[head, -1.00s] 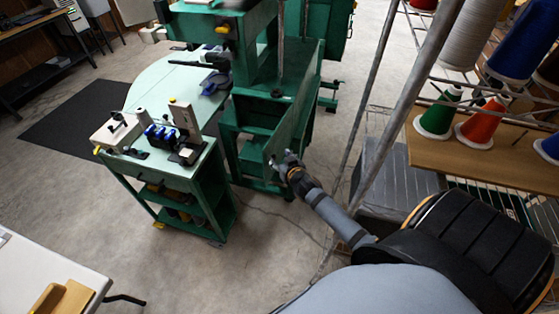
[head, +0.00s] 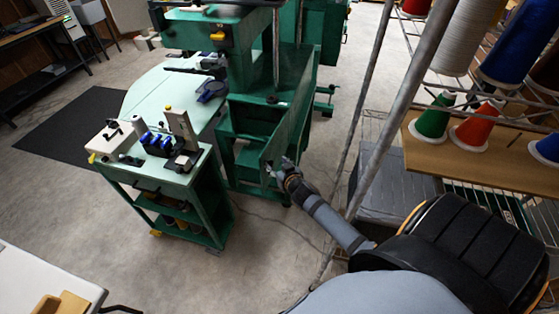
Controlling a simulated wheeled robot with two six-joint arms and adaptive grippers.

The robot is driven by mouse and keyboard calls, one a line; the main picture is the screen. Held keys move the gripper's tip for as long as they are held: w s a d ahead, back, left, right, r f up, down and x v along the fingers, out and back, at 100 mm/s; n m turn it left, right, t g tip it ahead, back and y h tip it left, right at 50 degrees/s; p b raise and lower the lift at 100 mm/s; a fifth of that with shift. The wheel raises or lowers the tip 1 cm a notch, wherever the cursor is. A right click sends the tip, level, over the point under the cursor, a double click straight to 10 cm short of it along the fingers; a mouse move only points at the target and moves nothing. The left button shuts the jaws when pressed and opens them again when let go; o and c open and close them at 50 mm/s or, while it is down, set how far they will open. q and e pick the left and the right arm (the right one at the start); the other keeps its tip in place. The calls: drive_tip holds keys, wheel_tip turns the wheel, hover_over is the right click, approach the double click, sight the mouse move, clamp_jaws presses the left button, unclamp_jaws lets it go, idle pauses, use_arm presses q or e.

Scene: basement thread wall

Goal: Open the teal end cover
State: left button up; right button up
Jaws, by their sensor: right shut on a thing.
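The teal end cover (head: 289,128) is a tall flat panel on the right side of the green machine (head: 253,75), seen at a steep angle. My right gripper (head: 276,169) is at the near lower edge of the cover and is shut on it. The fingertips are small and dark here, so the exact part held is hard to make out. Dark recesses show in the machine's base to the left of the cover; I cannot tell how far the cover stands open. My left gripper is not in view.
A green cart (head: 178,190) with tools on top stands left of the machine. A slanting metal post (head: 400,98) and a thread rack with a wooden shelf (head: 480,160) are close on the right. Grey floor is clear between cart and my right arm.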

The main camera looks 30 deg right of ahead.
drive_tip(key=v, duration=1.1)
drive_tip(key=shift+s+r, duration=0.25)
drive_tip(key=shift+s, duration=0.05)
drive_tip(key=shift+a, duration=0.1)
